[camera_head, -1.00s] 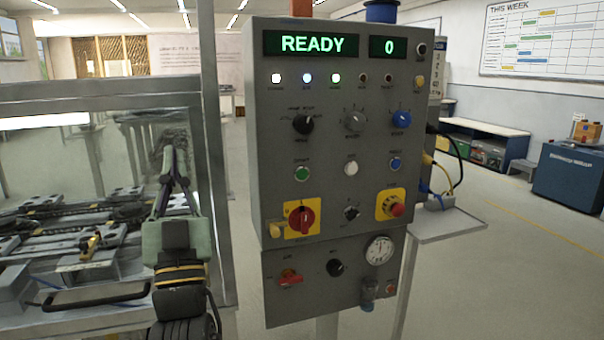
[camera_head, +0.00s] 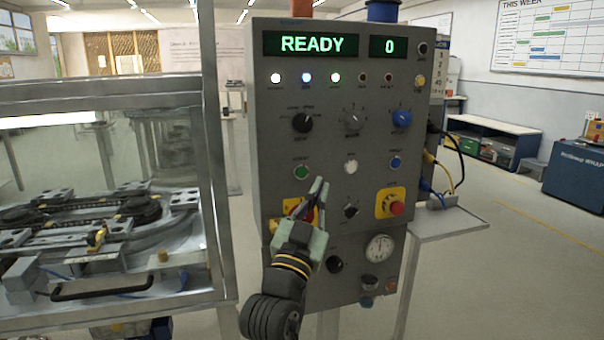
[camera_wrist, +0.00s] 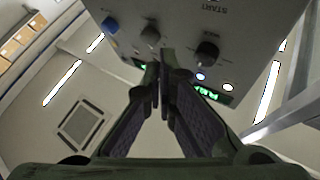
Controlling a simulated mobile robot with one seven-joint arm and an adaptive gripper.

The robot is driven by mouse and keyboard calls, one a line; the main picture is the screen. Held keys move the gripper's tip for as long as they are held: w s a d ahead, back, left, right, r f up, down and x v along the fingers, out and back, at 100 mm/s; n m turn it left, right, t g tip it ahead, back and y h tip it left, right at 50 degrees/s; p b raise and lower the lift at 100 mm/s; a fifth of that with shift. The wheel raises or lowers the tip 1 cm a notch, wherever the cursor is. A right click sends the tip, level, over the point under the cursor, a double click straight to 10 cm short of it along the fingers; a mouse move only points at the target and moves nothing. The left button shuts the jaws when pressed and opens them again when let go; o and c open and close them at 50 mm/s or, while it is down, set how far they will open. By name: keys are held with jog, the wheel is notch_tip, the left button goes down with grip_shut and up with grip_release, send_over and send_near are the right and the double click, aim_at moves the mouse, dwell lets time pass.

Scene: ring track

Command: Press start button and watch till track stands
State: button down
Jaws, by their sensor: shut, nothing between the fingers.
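The grey control panel (camera_head: 330,95) stands upright in the middle of the head view. Its display (camera_head: 311,45) reads READY and its counter (camera_head: 388,46) reads 0. The green start button (camera_head: 301,172) is on the left, in plain sight. My gripper (camera_head: 321,183) is shut and empty in front of the panel, fingertips up, just right of and below the green button; I see no contact with it. In the wrist view the closed fingers (camera_wrist: 163,62) point at the panel, and an upside-down START label (camera_wrist: 217,6) shows. The ring track (camera_head: 100,222) lies behind glass at left.
A white button (camera_head: 351,167) and a blue button (camera_head: 396,163) sit right of the green one. A red emergency stop (camera_head: 396,208) is lower right. My gripper partly hides a yellow-backed red switch (camera_head: 296,206). The enclosure's metal post (camera_head: 212,180) stands close left.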

aim_at(304, 177)
jog(key=shift+w, duration=0.15)
jog(key=shift+w+a+b, duration=0.3)
jog(key=shift+w+a, duration=0.15)
jog(key=shift+w, duration=0.9)
jog(key=shift+w+a+b, duration=0.3)
jog(key=shift+w+a, duration=0.2)
jog(key=shift+w, duration=0.85)
jog(key=shift+w+a+b, duration=0.3)
jog(key=shift+w+a, duration=0.15)
jog(key=shift+w, duration=0.9)
jog(key=shift+w, duration=0.1)
jog(key=shift+w+a+b, duration=0.15)
jog(key=shift+w+b, duration=0.15)
jog(key=shift+b, duration=0.1)
